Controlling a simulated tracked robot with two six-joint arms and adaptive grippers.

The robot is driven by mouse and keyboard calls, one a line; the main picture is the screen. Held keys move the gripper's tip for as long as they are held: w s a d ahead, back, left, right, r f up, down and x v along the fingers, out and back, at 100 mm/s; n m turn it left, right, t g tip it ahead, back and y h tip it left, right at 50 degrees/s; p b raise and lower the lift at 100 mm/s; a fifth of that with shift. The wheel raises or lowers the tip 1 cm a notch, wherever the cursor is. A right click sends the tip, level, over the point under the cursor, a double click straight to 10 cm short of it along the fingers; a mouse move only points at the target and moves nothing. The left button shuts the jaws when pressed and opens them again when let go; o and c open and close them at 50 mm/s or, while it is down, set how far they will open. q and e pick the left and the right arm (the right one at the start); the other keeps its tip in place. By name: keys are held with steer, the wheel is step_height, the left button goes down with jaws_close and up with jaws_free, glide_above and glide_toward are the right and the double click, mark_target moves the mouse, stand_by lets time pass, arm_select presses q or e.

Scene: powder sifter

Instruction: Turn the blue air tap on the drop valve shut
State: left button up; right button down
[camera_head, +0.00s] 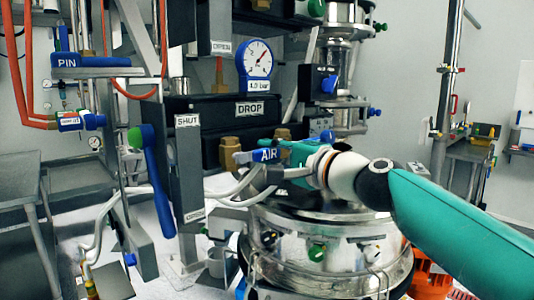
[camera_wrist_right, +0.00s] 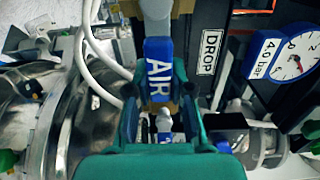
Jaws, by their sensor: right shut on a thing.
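The blue air tap (camera_head: 266,155), lettered AIR in white, sits low on the front of the black valve block marked DROP (camera_head: 250,108). My right gripper (camera_head: 292,152) reaches it from the right, with its teal arm behind it. In the right wrist view the blue handle (camera_wrist_right: 158,72) lies lengthwise between the two teal fingers of the right gripper (camera_wrist_right: 158,98), which is shut on it. The fingers cover part of the handle's sides and its lower end. My left gripper is in neither view.
A round blue-rimmed gauge (camera_head: 257,58) reading 4.0 bar stands above the block. A blue lever with a green end (camera_head: 155,180) hangs beside the SHUT plate (camera_head: 187,121). Pale hoses (camera_head: 235,187) run close to the tap. The shiny steel sifter (camera_head: 325,245) stands below my right arm.

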steer(key=shift+f, duration=0.4)
steer(key=c, duration=1.4)
jaws_free()
steer(key=o, duration=0.4)
steer(key=shift+s+d+r, duration=0.1)
steer(key=shift+d+r, duration=0.05)
steer(key=shift+r, duration=0.1)
steer(key=v, duration=1.1)
steer(key=shift+s+d, duration=0.3)
